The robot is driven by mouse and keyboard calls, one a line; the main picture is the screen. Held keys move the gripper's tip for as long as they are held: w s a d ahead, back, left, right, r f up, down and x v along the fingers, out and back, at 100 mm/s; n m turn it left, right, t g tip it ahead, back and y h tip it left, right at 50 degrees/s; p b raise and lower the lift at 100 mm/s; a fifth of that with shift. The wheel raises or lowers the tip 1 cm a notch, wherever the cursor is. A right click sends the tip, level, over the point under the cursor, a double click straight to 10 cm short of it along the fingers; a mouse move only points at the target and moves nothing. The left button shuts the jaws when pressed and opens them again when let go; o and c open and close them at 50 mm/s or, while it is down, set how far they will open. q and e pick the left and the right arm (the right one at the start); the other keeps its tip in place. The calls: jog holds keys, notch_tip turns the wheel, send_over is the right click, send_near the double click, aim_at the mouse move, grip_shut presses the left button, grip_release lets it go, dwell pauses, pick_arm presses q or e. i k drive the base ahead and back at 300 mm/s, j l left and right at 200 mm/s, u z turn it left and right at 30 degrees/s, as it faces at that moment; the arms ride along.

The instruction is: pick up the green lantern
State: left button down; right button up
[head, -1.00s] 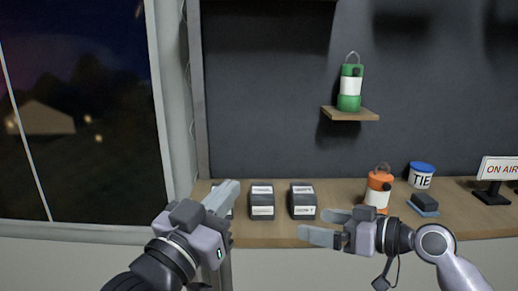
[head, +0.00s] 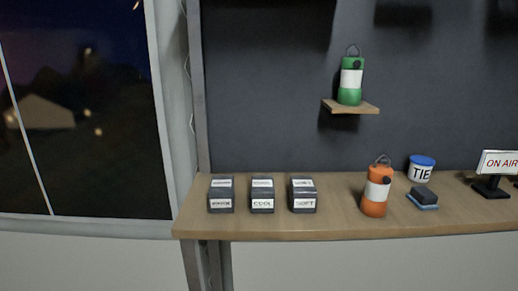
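The green lantern (head: 350,82) stands upright on a small wooden wall shelf (head: 363,107) above the counter. It has a white band around its middle and a thin wire handle on top. An orange lantern (head: 375,190) of the same kind stands on the counter below it, to the right. Neither of my grippers shows in the head view now.
The wooden counter (head: 335,222) holds several other things: three dark labelled boxes (head: 262,195), a blue-lidded tub marked TIE (head: 421,170), a dark block on a blue pad (head: 422,198) and an ON AIR sign (head: 497,164). A window (head: 85,110) is at left.

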aim_at(350, 91)
jog(key=i+l, duration=0.1)
jog(key=l, duration=0.4)
jog(key=i+l, duration=0.1)
jog(key=l, duration=0.45)
jog(key=i+l+u, duration=0.1)
jog(key=l, duration=0.4)
